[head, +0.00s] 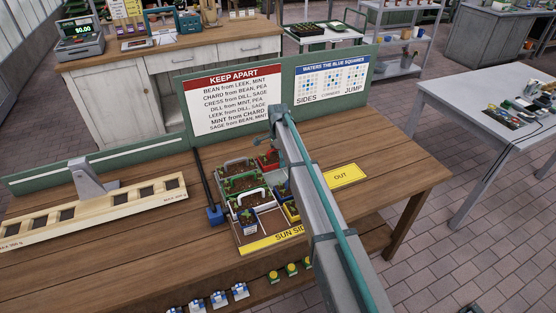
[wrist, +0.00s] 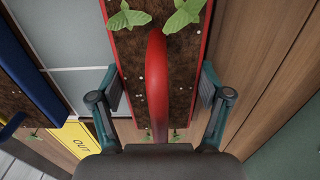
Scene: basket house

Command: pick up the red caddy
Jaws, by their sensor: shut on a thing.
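The red caddy (head: 267,160) is at the back right of the caddy group in the head view, partly hidden by my arm. In the wrist view the red caddy (wrist: 157,75) fills the middle, a soil-filled trough with a red arched handle and green seedlings. In the head view my arm hides the gripper. I cannot tell whether the caddy is clear of the surface.
Other caddies, including a white-handled one (head: 249,194) and a blue one (head: 248,222), stand close by on the wooden table (head: 400,180). A yellow OUT plate (head: 342,176) lies to the right. A sign board (head: 236,98) rises behind. A pale slotted beam (head: 90,212) is at left.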

